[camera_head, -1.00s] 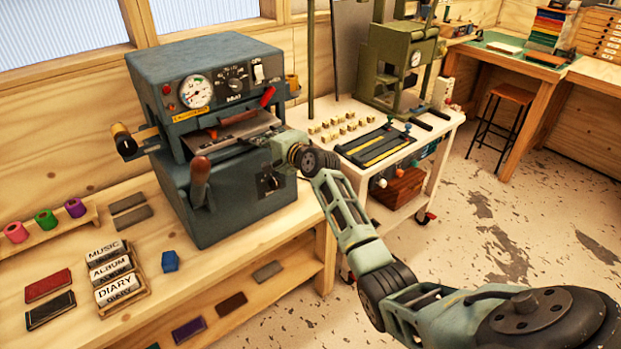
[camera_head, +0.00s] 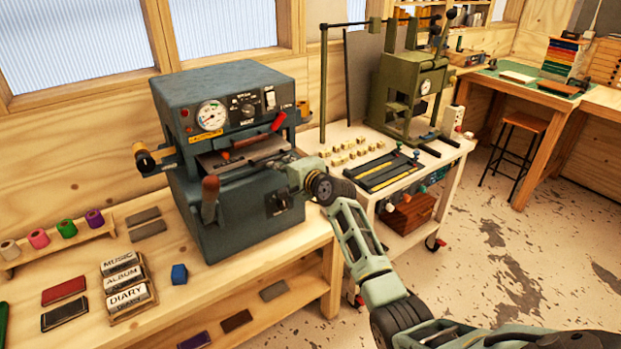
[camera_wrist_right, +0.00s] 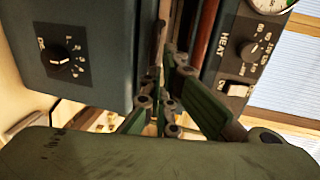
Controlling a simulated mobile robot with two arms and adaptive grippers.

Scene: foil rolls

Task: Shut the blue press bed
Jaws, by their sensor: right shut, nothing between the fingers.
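The blue press (camera_head: 235,215) stands on the wooden bench in the head view, with a gauge, dials and a red lever on its front. Its bed (camera_head: 240,155) is a grey plate in the front opening; I cannot tell how far it sticks out. A brown-handled lever (camera_head: 210,190) is on the press's front left. My right gripper (camera_head: 284,163) is at the right end of the opening, shut and empty. In the right wrist view its fingers (camera_wrist_right: 160,85) lie close together between the dial block and the HEAT panel. Contact with the bed is unclear. My left gripper is out of view.
Foil rolls (camera_head: 67,229) sit on a rack at the left of the bench. A green press (camera_head: 410,90) stands on a white cart (camera_head: 455,150) to the right.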

